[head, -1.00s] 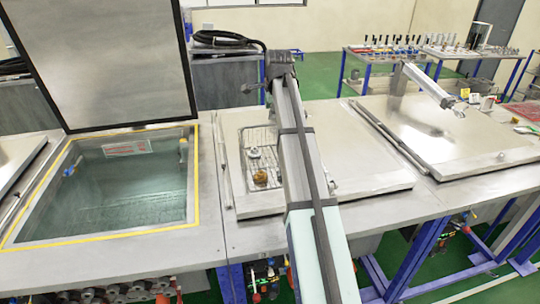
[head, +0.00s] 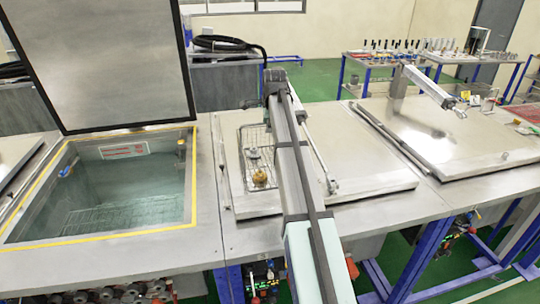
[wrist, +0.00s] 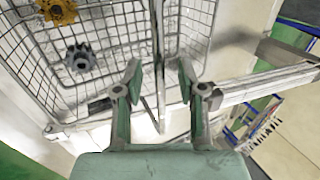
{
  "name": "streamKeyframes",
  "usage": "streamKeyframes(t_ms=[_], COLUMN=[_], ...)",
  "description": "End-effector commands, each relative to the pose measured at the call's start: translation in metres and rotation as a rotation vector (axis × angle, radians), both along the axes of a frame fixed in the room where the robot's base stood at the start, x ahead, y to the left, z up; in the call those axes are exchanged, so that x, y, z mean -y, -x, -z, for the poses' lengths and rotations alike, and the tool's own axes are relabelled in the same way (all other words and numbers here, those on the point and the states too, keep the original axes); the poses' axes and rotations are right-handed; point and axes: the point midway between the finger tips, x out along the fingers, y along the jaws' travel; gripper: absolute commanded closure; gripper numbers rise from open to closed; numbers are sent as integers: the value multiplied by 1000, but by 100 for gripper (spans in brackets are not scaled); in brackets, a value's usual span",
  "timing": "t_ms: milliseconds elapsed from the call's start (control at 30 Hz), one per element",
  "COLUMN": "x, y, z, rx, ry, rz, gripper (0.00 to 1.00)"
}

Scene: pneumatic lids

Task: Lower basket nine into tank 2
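A wire basket (head: 258,140) sits on the closed lid of the middle tank. It holds a brass gear (head: 259,179) and a dark grey gear (head: 252,153). In the wrist view the basket (wrist: 112,20) fills the upper left, with the brass gear (wrist: 57,10) and the grey gear (wrist: 81,57) inside. My gripper (wrist: 158,72) is open at the basket's side, its fingers apart with a thin upright rod between them. Contact is not clear. In the head view my arm hides the gripper. No basket or tank number is readable.
The left tank (head: 206,215) is open, with its lid (head: 110,60) raised behind it. It holds clear liquid, with a faint wire grid low inside. The right tank's lid (head: 440,130) is closed. Tool tables (head: 450,58) stand at the back.

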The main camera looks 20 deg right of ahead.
Motion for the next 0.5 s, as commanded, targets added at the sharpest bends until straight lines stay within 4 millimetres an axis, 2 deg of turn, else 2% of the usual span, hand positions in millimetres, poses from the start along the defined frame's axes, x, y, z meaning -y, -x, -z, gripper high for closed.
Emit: streamKeyframes(t_ms=[133, 167, 200, 267, 500], x=[0, 0, 0, 0, 0], y=[0, 0, 0, 0, -1], z=[0, 0, 0, 0, -2], rx=[0, 0, 0, 0, 3], ry=[0, 0, 0, 0, 1], rz=[0, 0, 0, 0, 0], gripper=[60, 64, 78, 99, 100])
